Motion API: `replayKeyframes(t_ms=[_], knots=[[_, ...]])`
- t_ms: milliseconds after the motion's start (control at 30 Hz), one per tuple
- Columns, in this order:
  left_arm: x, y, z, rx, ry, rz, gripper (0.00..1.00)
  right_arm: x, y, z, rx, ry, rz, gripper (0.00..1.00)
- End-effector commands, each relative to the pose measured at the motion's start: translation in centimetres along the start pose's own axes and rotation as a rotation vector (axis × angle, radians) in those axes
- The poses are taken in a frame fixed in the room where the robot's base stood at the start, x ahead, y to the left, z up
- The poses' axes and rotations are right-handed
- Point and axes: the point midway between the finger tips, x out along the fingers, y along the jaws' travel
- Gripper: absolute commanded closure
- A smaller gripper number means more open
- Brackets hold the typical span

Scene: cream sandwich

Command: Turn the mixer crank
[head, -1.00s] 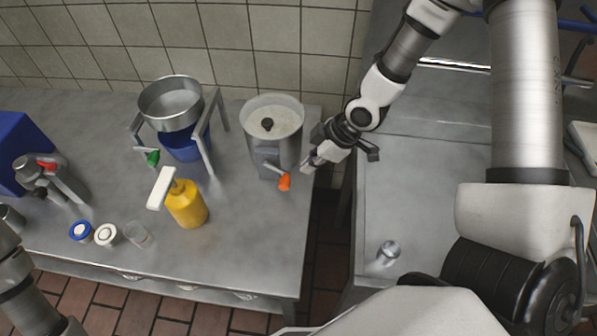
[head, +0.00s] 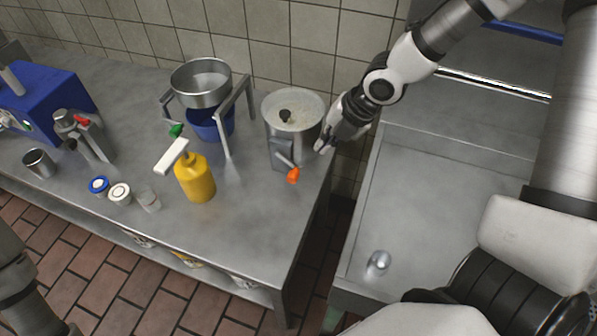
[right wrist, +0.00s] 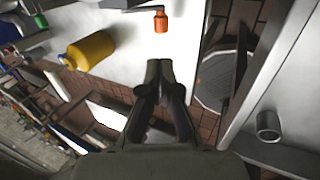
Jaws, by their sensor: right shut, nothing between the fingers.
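The mixer (head: 309,122) is a grey metal drum with a pale top and a dark knob, standing at the right end of the steel table. Its crank ends in an orange handle (head: 293,175) at the front, hanging low. The handle also shows in the right wrist view (right wrist: 161,22), beyond my fingertips and apart from them. My right gripper (head: 322,146) is beside the mixer's right side, fingers together and empty. In the right wrist view its closed fingertips (right wrist: 159,70) point toward the handle. My left gripper is out of view; only part of that arm shows.
A yellow pump bottle (head: 194,180) stands left of the mixer. Behind it is a metal bowl (head: 201,84) on a stand above a blue container (head: 208,125). Small jars (head: 119,193) stand near the front edge. A sink basin (head: 430,210) with a metal cup (head: 378,262) is right, across a gap.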

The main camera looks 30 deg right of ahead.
Motion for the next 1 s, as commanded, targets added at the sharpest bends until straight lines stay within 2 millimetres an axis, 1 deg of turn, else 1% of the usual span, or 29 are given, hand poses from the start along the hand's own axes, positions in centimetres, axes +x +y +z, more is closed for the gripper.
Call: replayKeyframes(t_ms=[233,500,600,767,1000], knots=[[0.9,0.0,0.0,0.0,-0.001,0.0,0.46,4.9,-0.3,-0.1,-0.001,0.002,-0.008,1.0],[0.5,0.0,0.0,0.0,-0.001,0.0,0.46,10.4,-0.1,-0.1,-0.001,0.002,-0.006,1.0],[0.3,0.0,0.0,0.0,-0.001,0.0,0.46,11.9,-0.1,-0.1,0.0,0.001,-0.004,1.0],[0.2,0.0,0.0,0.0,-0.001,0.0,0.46,13.2,-0.1,-0.1,0.0,0.0,-0.002,1.0],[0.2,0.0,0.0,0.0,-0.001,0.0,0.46,13.3,-0.1,-0.1,0.001,0.0,-0.001,1.0]])
